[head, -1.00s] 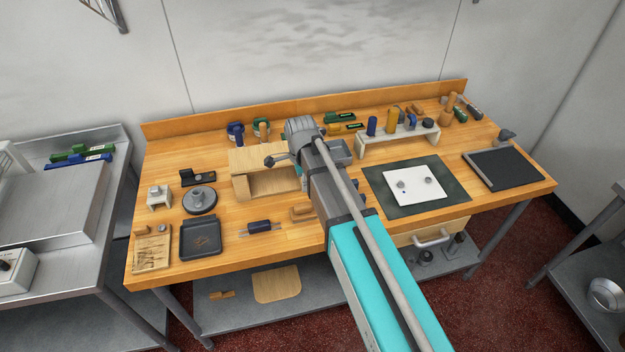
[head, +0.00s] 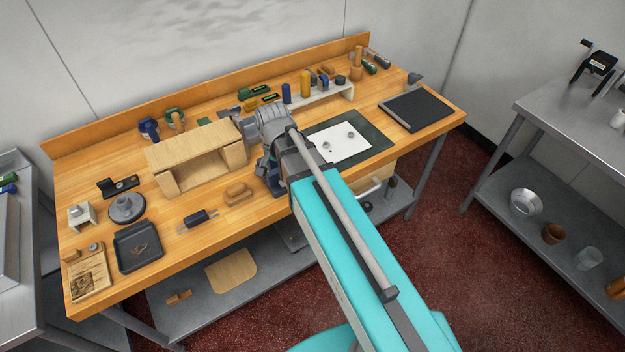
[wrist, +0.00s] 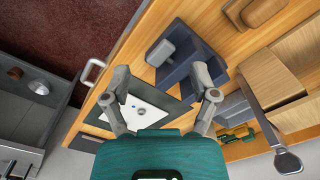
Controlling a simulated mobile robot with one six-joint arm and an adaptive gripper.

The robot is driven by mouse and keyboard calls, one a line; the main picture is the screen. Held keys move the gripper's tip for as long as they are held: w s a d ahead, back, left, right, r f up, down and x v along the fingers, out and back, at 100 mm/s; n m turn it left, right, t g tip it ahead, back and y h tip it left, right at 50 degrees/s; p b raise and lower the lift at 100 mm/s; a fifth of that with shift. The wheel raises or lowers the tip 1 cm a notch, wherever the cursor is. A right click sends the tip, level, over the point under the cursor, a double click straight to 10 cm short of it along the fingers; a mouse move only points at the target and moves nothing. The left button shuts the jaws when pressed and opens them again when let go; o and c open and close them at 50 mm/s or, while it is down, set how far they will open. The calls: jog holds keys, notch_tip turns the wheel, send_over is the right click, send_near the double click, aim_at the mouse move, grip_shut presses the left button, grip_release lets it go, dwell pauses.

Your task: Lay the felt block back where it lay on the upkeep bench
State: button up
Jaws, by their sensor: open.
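I cannot surely pick out the felt block. A small grey rounded block (wrist: 160,52) shows at the blue-grey vise-like piece (wrist: 190,58) in the wrist view, but I cannot tell whether it is felt or part of that piece. My gripper (wrist: 162,82) is open with nothing visible between its fingers. It is above the bench, over the area of that blue piece and the dark mat (wrist: 92,115). In the head view my arm's end hides the fingers. The upkeep bench (head: 262,205) has a bare strip along its front edge.
A wooden block with a grip (head: 238,195) lies left of my arm, before an open wooden box (head: 205,160). A white plate (head: 335,143) with small grey pieces lies on the mat. A small rack (head: 338,93) holds tools behind. A black tray (head: 138,246) is at left.

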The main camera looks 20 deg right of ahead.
jog(key=s+d+n, duration=0.6)
jog(key=d, duration=0.2)
jog(key=shift+s, duration=0.35)
